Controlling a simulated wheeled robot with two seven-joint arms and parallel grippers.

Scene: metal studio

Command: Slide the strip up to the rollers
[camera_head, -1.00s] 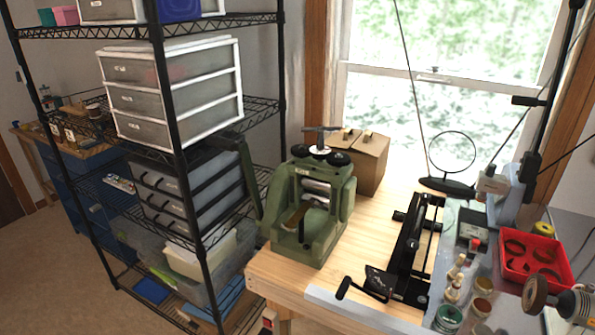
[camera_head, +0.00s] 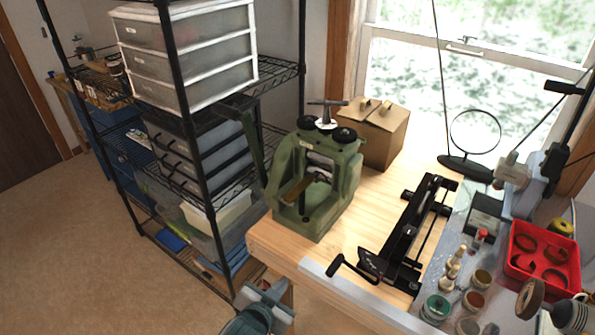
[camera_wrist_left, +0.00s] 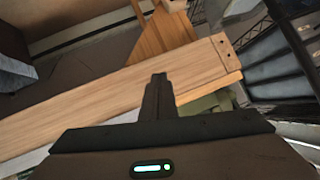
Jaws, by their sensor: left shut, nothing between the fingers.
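The green rolling mill (camera_head: 340,195) stands on the left end of the wooden bench, its rollers (camera_head: 320,167) in the upper opening. A narrow brownish strip (camera_head: 297,190) lies at the front of the mill, pointing toward the rollers; I cannot tell if its far end touches them. My left gripper (camera_head: 270,292) is low at the bottom of the head view, before the bench's front corner and apart from the strip. In the left wrist view its dark fingers (camera_wrist_left: 159,80) are shut and empty, with the bench beyond. My right gripper is not in view.
A wire shelf with drawers (camera_head: 190,60) stands left of the bench. A cardboard box (camera_head: 385,135) is behind the mill. A black crank-handled tool (camera_head: 400,240), small jars and a red tray (camera_head: 540,258) are to the right. Bare wood (camera_head: 365,225) lies between mill and tool.

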